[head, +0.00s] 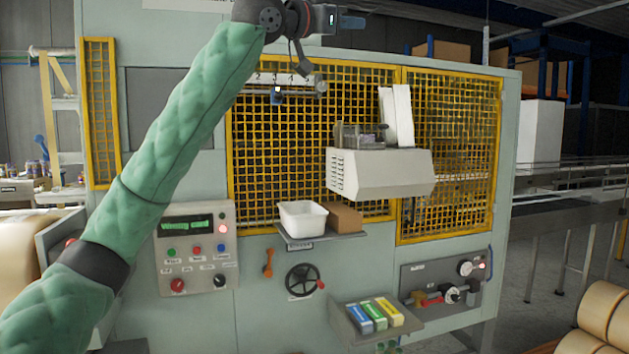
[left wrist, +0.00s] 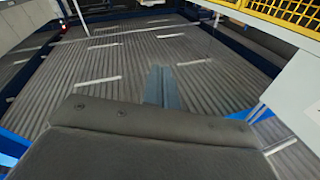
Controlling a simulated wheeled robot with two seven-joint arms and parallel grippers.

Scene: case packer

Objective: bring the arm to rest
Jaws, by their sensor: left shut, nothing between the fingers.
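My left arm, in a green padded sleeve, reaches up from the lower left in the head view. My left gripper (head: 351,22) is at the top, in front of the machine's upper edge, pointing right. Its fingers are shut with nothing between them. In the left wrist view the shut fingers (left wrist: 162,88) show against the ribbed ceiling, clear of any object. My right gripper is in neither view.
The case packer (head: 350,60) has yellow mesh guards and a grey-white box unit (head: 380,172) jutting out. Below are a control panel (head: 197,248), a shelf with a white bin (head: 302,217), a handwheel (head: 304,280) and a tray (head: 408,318) of coloured boxes. Rolls stand lower right.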

